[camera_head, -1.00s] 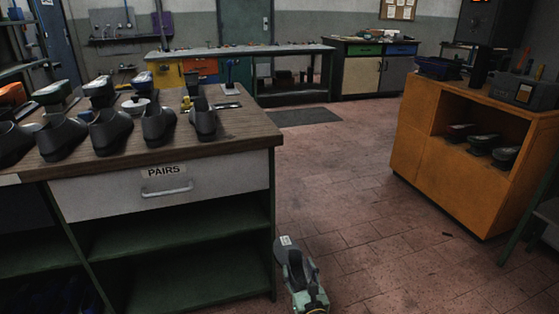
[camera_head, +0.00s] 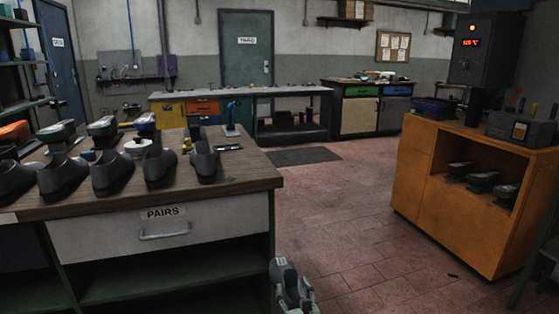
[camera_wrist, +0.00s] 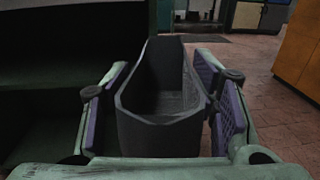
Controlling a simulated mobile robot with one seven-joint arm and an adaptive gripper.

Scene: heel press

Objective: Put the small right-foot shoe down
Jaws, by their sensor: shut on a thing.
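My gripper (camera_wrist: 160,108) is shut on a dark grey shoe (camera_wrist: 160,138), with a purple-padded finger against each side of it. In the wrist view I look into the shoe's open top, its far end pointing away from me. Whether it is a right-foot shoe I cannot tell. The shoe is off the bench top, in the air over the floor.

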